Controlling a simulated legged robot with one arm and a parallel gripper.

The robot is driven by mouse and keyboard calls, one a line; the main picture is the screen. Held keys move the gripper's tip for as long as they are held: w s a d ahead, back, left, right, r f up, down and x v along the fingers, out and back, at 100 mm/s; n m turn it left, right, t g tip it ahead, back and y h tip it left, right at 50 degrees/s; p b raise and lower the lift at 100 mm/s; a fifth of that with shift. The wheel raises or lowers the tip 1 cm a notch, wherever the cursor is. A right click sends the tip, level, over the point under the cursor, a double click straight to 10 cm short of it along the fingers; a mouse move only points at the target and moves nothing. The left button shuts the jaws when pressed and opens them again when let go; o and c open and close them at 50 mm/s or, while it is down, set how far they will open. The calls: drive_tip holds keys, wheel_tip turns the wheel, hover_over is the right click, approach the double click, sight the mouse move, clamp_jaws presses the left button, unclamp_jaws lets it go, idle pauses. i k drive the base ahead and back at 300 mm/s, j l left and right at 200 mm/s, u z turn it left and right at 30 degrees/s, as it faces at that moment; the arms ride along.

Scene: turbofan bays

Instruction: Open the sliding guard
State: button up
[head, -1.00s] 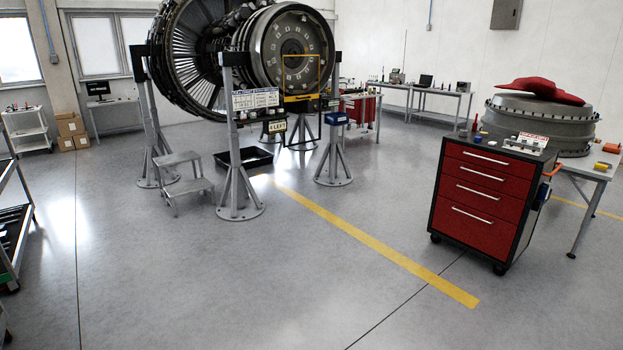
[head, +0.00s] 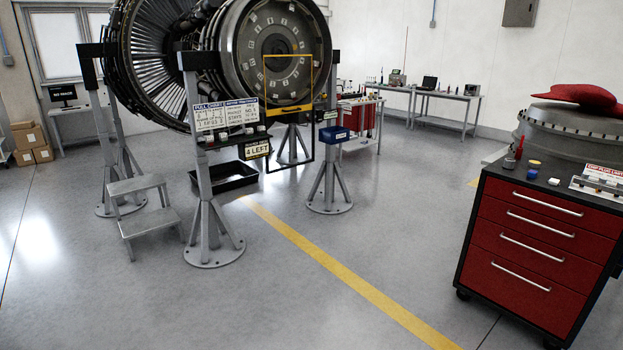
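A rectangular frame (head: 290,108), yellow above and dark below, stands in front of the engine's round end face in the head view. It looks like the sliding guard, but I cannot tell for certain. A thick yellow bar crosses it at mid height. The engine (head: 235,62) hangs between grey stands behind it. The guard's handle and track are too small to make out. My gripper is not in view.
A red tool cabinet (head: 535,250) stands close at right. A grey step stool (head: 140,210), a stand with tripod legs (head: 212,235) and a black tray (head: 222,177) are at left. Open floor with a yellow line (head: 340,270) leads towards the engine.

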sight(282, 111)
drive_tip(key=i, duration=2.35)
